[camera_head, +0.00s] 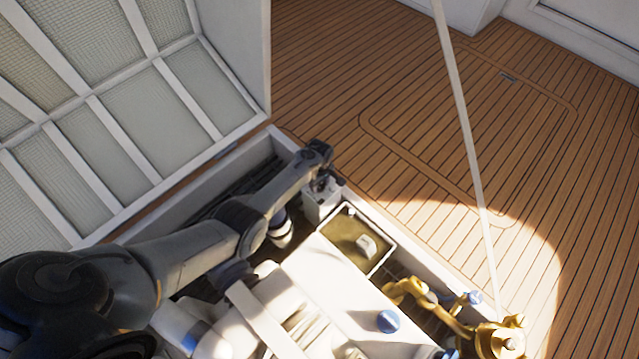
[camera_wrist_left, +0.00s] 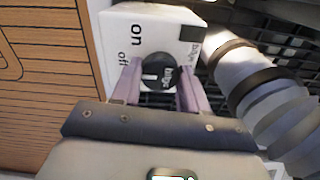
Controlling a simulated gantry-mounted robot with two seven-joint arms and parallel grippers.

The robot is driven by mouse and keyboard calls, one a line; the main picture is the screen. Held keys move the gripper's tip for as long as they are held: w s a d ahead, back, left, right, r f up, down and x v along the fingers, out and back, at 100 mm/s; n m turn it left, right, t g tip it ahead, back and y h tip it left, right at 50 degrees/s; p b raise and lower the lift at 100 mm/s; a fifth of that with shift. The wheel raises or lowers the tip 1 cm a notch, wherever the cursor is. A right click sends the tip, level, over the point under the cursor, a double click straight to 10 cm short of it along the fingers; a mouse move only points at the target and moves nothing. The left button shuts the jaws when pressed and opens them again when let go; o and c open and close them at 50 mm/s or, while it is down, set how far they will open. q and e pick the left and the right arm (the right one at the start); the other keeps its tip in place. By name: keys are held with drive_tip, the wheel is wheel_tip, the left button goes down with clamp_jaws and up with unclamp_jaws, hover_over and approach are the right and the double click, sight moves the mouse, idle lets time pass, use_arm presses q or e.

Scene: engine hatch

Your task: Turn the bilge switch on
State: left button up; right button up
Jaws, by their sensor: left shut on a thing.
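The bilge switch is a white box (camera_wrist_left: 117,43) with "on" and "off" printed on its face and a round black knob (camera_wrist_left: 158,72) marked "bilge". In the head view the box (camera_head: 321,207) stands at the far corner of the open hatch. My left gripper (camera_wrist_left: 160,88) is shut on the black knob, with one finger on each side of it. In the head view the gripper (camera_head: 323,184) is at the top of the box, and the arm partly hides the knob. The knob's white mark lies near the "off" side. My right gripper is not in view.
A white hose or pipe (camera_wrist_left: 262,85) with dark bands runs close beside the box. The raised hatch lid (camera_head: 110,100) stands at the left. An open-topped tray (camera_head: 352,232), brass fittings (camera_head: 497,343) and a slanted pole (camera_head: 465,130) are at the right.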

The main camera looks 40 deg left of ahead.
use_arm(q)
drive_tip(key=shift+c, duration=0.8)
